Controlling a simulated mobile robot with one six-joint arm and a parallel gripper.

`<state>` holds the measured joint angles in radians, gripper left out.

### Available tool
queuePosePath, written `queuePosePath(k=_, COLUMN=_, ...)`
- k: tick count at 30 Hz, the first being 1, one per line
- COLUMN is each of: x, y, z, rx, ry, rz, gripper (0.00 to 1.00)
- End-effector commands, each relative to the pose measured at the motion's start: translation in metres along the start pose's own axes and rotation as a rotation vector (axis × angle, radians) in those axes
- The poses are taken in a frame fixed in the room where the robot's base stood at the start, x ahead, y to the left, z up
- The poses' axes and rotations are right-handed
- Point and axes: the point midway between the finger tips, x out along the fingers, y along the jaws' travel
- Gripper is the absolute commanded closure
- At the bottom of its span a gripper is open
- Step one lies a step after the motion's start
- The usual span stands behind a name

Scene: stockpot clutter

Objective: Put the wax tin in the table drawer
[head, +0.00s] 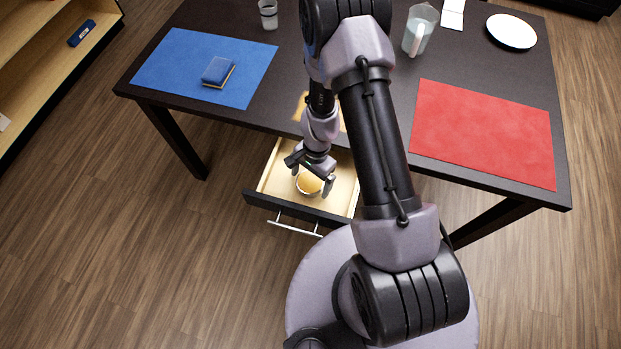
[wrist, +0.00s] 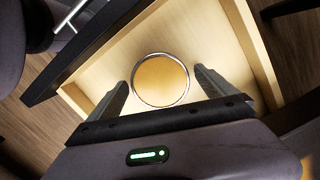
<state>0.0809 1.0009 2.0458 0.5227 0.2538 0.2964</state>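The wax tin (head: 308,184) is round with an amber top and a thin metal rim. It is inside the pulled-out table drawer (head: 283,163), and appears to rest on its pale wooden floor. In the wrist view the tin (wrist: 160,80) lies between the two fingers, with a small gap on each side. My gripper (head: 310,174) reaches down into the drawer and is open around the tin. It also shows in the wrist view (wrist: 160,78). My arm hides part of the drawer's right side.
A wooden shelf (head: 45,60) stands at the left. The drawer's handle (head: 294,226) faces my base.

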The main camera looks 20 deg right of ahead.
Motion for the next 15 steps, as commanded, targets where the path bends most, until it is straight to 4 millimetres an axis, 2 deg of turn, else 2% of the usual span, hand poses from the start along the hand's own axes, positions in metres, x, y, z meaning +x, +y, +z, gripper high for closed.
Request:
queuePosePath(k=4, x=-0.001, y=0.0, z=0.0, rx=0.0, ry=0.0, rz=0.0, gripper=0.05)
queuePosePath(k=6, x=-0.009, y=0.0, z=0.001, rx=0.0, ry=0.0, rz=-0.001, gripper=0.05)
queuePosePath(k=8, x=-0.024, y=-0.001, z=0.001, rx=-0.001, ry=0.001, rz=-0.002, gripper=0.05)
queuePosePath(k=15, x=-0.094, y=0.0, z=0.001, rx=0.0, ry=0.002, rz=-0.002, gripper=0.05)
